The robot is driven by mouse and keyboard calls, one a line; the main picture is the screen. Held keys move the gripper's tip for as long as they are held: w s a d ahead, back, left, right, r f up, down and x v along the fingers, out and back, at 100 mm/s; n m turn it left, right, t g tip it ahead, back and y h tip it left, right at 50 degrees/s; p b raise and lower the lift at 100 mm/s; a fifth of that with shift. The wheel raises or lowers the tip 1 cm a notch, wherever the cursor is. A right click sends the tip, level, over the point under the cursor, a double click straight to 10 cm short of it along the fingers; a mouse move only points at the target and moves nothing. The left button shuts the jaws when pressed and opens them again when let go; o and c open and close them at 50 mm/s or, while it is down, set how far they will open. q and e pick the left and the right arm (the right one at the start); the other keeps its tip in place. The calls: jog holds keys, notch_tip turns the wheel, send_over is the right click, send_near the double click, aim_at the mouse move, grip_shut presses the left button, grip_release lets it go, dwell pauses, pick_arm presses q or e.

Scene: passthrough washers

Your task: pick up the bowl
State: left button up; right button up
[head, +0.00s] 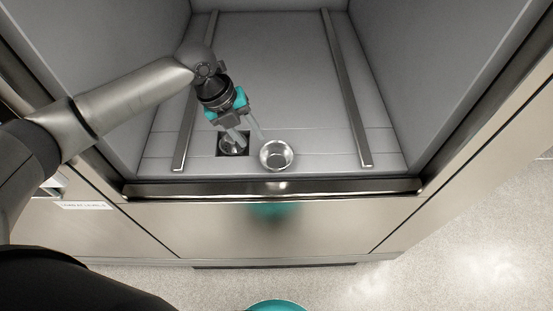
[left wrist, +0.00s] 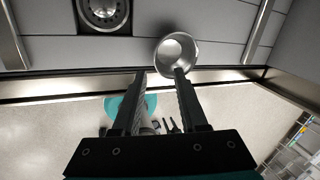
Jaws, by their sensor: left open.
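The bowl (head: 277,155) is a small, round, shiny metal bowl. It stands upright on the grey chamber floor, close to the front edge. My left gripper (head: 251,143) reaches down from the left with its fingers apart, just left of the bowl in the head view. In the left wrist view the bowl (left wrist: 176,52) lies ahead of the open left gripper (left wrist: 160,72). The right finger's tip overlaps the bowl's near side there; I cannot tell whether it touches. Nothing is between the fingers. My right gripper is not in view.
A square dark recess with a round metal drain (head: 233,146) lies left of the bowl. Two metal rails run front to back, left (head: 196,95) and right (head: 346,90). A metal front sill (head: 320,187) and chamber walls bound the space. The floor behind the bowl is clear.

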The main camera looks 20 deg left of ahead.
aim_at(260, 156)
pick_arm(q)
jog(key=x, duration=0.4)
jog(key=shift+f, duration=0.15)
jog(key=x, duration=0.1)
jog(key=b+x, duration=0.1)
jog(key=x, duration=0.3)
jog(key=shift+s+a+f, duration=0.2)
jog(key=shift+s, duration=0.1)
grip_shut()
dwell(0.9)
